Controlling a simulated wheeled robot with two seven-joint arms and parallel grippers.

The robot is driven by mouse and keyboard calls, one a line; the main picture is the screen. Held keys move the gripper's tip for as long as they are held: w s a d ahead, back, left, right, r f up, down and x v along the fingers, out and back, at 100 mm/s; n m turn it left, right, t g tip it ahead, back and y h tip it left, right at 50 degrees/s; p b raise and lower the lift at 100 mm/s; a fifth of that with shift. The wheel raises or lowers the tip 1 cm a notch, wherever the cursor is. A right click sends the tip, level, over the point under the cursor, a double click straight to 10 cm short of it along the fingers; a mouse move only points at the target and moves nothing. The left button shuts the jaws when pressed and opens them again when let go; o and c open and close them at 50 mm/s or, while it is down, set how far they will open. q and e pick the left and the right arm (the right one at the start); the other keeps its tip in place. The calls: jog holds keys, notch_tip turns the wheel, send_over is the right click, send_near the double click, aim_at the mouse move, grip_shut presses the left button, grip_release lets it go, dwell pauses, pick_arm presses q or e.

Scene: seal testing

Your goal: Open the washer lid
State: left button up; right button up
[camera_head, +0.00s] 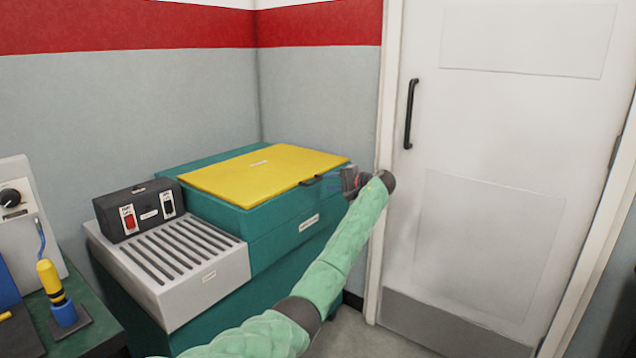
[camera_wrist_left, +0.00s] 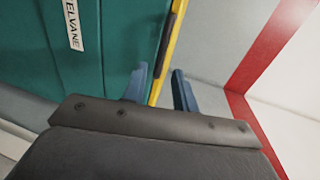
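The washer (camera_head: 285,222) is a teal box in the corner. Its yellow lid (camera_head: 262,172) lies flat and shut on top. A small dark handle (camera_head: 311,181) sits at the lid's right front edge. My left gripper (camera_head: 333,180) is just right of that handle, at about lid height. In the left wrist view, its two blue fingers (camera_wrist_left: 160,85) are apart, with the lid's yellow edge (camera_wrist_left: 170,50) showing between them beyond. The washer's teal side (camera_wrist_left: 115,55) and label are on the left there. I cannot tell whether the fingers touch the lid. My right gripper is not in view.
A black switch box (camera_head: 140,209) and a grey slatted unit (camera_head: 178,262) stand left of the washer. A bench (camera_head: 90,333) with a yellow-and-blue tool is at far left. A white door (camera_head: 480,170) is on the right. Walls close in behind the washer.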

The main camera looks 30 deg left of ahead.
aim_at(318, 181)
pick_arm(q)
jog(key=x, duration=0.6)
jog(key=shift+a+f, duration=0.1)
jog(key=shift+a, duration=0.2)
grip_shut()
